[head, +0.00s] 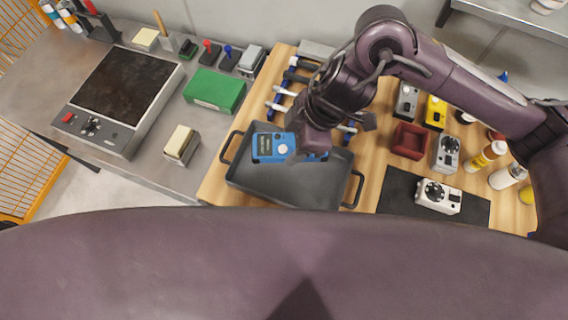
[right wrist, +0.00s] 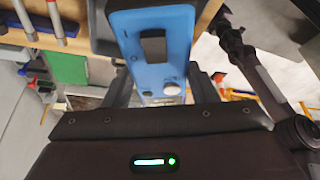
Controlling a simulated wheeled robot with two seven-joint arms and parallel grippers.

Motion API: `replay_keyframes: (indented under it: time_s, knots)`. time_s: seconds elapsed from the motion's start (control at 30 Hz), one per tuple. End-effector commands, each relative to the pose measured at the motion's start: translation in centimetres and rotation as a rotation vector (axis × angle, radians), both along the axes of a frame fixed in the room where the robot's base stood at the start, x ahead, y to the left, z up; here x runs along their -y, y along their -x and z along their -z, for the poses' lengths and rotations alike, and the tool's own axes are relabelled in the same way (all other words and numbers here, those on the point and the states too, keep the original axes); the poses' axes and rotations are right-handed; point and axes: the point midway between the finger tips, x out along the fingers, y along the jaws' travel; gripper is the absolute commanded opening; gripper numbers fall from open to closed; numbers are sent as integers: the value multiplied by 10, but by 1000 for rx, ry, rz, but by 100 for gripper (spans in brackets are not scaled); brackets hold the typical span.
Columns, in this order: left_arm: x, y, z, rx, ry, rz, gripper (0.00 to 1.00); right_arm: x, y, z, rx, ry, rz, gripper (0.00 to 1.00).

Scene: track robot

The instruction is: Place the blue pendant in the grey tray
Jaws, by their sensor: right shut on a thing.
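The blue pendant (head: 268,148) is a blue box with a pale round knob and a dark part on its face. My right gripper (head: 306,148) is shut on it and holds it over the grey tray (head: 240,178), a shallow dark pan with a handle at each end. The pendant seems to be above the tray floor; the exact gap cannot be told. In the right wrist view the pendant (right wrist: 154,55) sits between the two fingers of the right gripper (right wrist: 160,88). The arm hides part of the tray's far side. My left gripper does not show in the head view.
A hot plate (head: 112,90) and a green box (head: 214,91) stand left. Several tools lie behind the tray. Right of it are a red bin (head: 409,140), a grey device (head: 446,153), a white device (head: 437,196) on a dark mat (head: 398,190), and bottles (head: 486,154).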

Motion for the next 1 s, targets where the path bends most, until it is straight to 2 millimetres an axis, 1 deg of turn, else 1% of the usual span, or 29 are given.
replay_keyframes:
  time_s: [0.03, 0.1, 0.17, 0.2, 0.3, 0.4, 0.5, 0.63, 0.7, 0.83, 0.9, 1.0]
  knots:
    - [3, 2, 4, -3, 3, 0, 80, -1, 2, 16, -11, -3, 4, 22]
    - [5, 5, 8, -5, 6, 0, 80, -1, 2, 35, -8, -3, 3, 22]
    - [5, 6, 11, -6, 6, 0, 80, -1, 2, 50, -9, -3, 3, 22]
    - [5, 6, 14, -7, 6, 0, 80, -1, 2, 62, -9, -3, 4, 22]
    - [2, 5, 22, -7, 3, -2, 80, -1, 2, 87, -9, -3, 4, 22]
    - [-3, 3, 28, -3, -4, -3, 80, -1, 1, 108, -5, -4, 3, 22]
    - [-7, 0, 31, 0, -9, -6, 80, -1, 0, 120, -1, -3, 1, 22]
    - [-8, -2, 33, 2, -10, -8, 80, -1, 0, 128, 0, -3, 0, 22]
    - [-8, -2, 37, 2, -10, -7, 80, 0, 0, 138, -2, -1, 2, 22]
    - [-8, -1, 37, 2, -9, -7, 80, 0, 0, 155, -2, -2, 2, 22]
    - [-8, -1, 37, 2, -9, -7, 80, 0, 0, 161, 0, -1, 1, 22]
    - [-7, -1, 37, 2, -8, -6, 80, -1, -1, 163, 2, -1, 0, 22]
